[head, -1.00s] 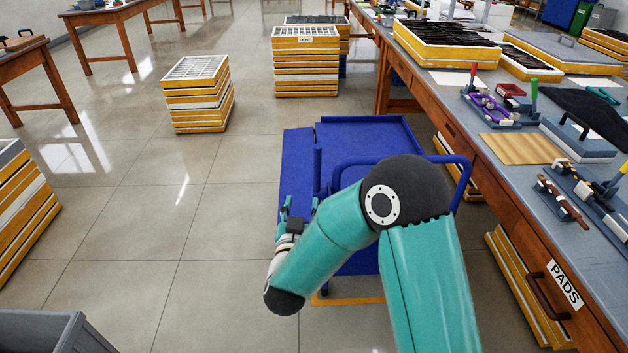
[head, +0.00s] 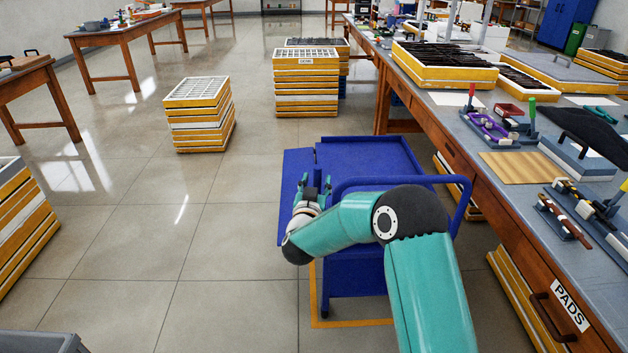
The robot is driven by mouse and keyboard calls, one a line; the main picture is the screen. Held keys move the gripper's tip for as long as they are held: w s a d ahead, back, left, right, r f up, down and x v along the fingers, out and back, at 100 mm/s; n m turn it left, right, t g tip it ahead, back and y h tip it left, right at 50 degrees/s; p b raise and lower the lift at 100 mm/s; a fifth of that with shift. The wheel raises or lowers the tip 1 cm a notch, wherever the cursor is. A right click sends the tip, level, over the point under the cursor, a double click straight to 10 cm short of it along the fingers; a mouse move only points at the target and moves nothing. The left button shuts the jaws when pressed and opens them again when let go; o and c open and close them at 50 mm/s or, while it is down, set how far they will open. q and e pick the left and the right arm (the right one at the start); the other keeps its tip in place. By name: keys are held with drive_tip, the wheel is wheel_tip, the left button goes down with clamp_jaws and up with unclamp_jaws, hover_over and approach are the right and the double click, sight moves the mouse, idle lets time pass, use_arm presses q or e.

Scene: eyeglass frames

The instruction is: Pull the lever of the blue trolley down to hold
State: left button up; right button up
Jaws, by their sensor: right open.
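The blue trolley (head: 365,153) stands on the floor ahead of me, beside the workbench. Its tubular handle (head: 458,207) faces me, and a blue side panel (head: 296,162) runs along its left side. My right arm crosses in front of the handle and hides part of the trolley. My right gripper (head: 315,183) is open and empty, with its fingers pointing away from me over the trolley's near left side. I cannot tell whether it touches the trolley. I cannot make out the lever clearly; it may be behind the gripper. My left gripper is not in view.
The wooden workbench (head: 468,120) with trays and tools runs along the right, close to my right arm. Stacks of yellow and white trays (head: 200,115) stand on the floor to the left and behind the trolley. Yellow floor tape (head: 350,323) shows beneath it.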

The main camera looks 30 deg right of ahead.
drive_tip(key=shift+x, duration=0.8)
drive_tip(key=shift+c, duration=0.4)
clamp_jaws()
